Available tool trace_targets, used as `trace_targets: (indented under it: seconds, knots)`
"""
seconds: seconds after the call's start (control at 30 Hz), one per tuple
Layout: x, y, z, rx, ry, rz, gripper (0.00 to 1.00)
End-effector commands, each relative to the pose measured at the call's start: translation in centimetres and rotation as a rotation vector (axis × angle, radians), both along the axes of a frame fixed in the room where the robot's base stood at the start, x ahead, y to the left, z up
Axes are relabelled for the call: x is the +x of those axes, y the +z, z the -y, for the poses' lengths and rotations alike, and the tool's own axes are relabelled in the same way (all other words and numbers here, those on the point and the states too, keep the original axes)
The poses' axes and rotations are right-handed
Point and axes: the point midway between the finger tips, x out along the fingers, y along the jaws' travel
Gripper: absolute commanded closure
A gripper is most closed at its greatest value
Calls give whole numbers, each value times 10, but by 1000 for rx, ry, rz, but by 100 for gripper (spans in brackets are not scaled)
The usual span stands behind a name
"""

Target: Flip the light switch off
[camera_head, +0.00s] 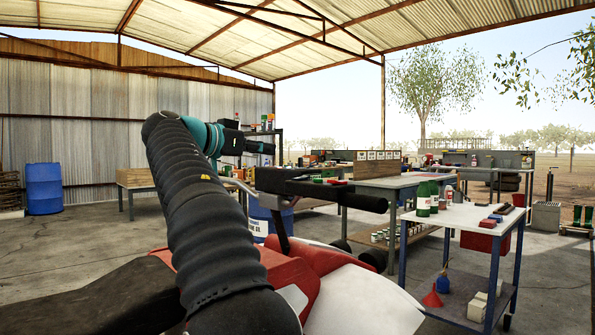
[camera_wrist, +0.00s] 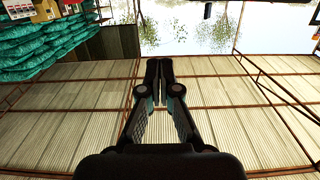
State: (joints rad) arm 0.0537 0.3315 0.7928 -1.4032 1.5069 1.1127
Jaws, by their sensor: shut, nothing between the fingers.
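I see no light switch that I can make out in either view. My gripper (camera_wrist: 159,66) is shut and empty in the wrist view, its two fingertips together. Behind it are ribbed metal sheets and the open side of the shed, seen from an odd angle. In the head view my arm rises in the foreground and bends to the right, and the gripper's end (camera_head: 262,147) shows small and dark near the shelf. It appears in the air, apart from any surface.
A blue drum (camera_head: 44,188) stands at the left by the corrugated wall (camera_head: 80,125). Workbenches with tools and a white-topped cart (camera_head: 465,217) fill the right side. Green sacks (camera_wrist: 40,45) are stacked at the upper left of the wrist view. Concrete floor is clear at left.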

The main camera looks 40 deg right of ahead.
Motion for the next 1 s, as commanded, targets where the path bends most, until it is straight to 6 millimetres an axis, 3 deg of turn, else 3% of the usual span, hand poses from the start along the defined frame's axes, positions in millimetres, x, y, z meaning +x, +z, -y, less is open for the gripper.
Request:
trace_targets:
  seconds: [0.27,0.73,0.8,1.0]
  knots:
    - [1,-2,20,1,-3,-2,100]
    - [7,-14,103,2,-2,-3,100]
    - [8,-28,101,2,2,-5,100]
    - [7,-47,103,1,0,-3,100]
